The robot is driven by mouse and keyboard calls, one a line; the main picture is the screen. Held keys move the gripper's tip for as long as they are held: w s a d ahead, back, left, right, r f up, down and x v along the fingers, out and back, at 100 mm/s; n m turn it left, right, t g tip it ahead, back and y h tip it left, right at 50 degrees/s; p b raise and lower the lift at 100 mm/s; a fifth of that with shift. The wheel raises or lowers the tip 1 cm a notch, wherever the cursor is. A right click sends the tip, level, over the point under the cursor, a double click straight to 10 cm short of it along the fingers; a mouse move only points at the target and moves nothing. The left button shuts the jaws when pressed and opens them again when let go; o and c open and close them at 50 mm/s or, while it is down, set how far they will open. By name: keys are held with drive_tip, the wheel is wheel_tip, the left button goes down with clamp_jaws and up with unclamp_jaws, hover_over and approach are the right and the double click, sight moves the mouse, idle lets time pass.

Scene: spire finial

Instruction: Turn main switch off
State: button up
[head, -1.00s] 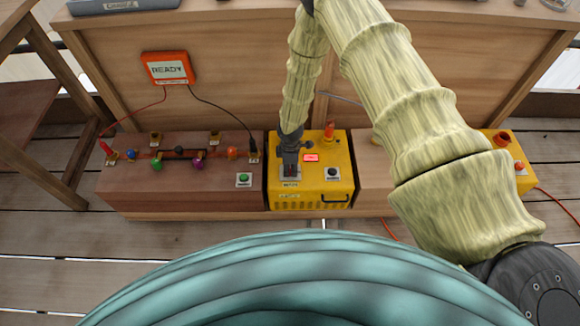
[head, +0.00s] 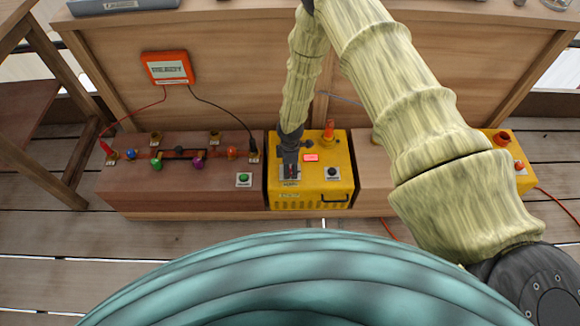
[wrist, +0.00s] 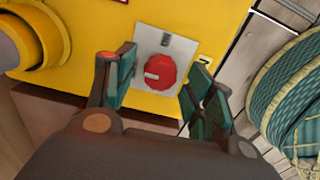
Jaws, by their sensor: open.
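The main switch (wrist: 158,72) is a red round knob with a pale mark on its left side, on a light metal plate (wrist: 180,45) on a yellow box. In the wrist view my gripper (wrist: 160,85) is open, with one finger to the left of the knob and one to the right. I cannot tell whether either finger touches it. In the head view my gripper (head: 289,165) is over the left part of the yellow box (head: 312,200) and hides most of the knob.
The yellow box also has a lit red indicator (head: 311,158), a dark button (head: 332,173) and an orange post (head: 329,130). A brown box (head: 190,190) with coloured knobs stands to the left. An orange READY display (head: 167,69) is wired above it.

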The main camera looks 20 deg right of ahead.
wheel_tip(320, 180, up, 12)
idle(0.6)
idle(0.5)
